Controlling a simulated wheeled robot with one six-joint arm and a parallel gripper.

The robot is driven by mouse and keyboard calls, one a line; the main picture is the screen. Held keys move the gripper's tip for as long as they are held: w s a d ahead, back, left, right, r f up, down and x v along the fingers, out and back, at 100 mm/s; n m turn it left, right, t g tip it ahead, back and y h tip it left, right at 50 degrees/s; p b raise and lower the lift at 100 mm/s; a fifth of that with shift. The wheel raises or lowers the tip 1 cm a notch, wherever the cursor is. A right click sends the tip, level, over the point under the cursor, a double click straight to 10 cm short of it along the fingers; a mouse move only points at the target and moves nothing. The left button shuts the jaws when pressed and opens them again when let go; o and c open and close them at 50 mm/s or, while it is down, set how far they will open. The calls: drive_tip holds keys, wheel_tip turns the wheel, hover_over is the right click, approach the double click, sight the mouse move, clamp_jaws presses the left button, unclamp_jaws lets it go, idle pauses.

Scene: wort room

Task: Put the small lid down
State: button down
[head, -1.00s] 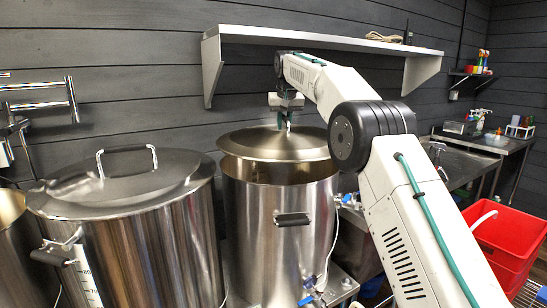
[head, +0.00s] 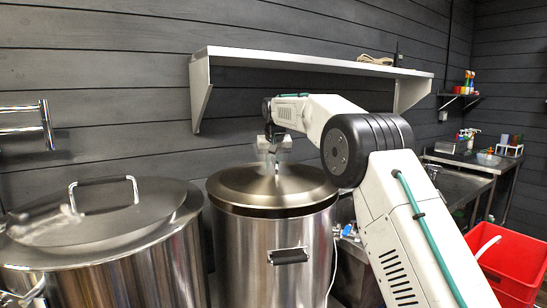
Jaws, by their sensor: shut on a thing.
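The small lid (head: 240,187), a round domed steel lid, is at the top of the middle steel pot (head: 262,235). A dark band shows under its front rim, so I cannot tell whether it rests fully on the pot. My gripper (head: 273,165) is above the lid's centre, shut on the lid; its fingers and the lid's handle are small and blurred. The larger pot (head: 135,262) at the left has its own lid (head: 95,222) on, with a bent handle.
A wall shelf (head: 310,65) runs above and behind my arm. A red bin (head: 510,262) stands at the lower right. A steel counter (head: 465,160) with bottles is at the back right. The two pots stand close together.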

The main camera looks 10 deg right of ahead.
drive_tip(key=shift+f, duration=1.2)
drive_tip(key=c, duration=1.3)
unclamp_jaws()
drive_tip(key=shift+f, duration=0.2)
drive_tip(key=shift+c, duration=0.2)
drive_tip(key=v, duration=1.2)
drive_tip(key=shift+s+d+r, duration=0.1)
drive_tip(key=shift+r, duration=0.1)
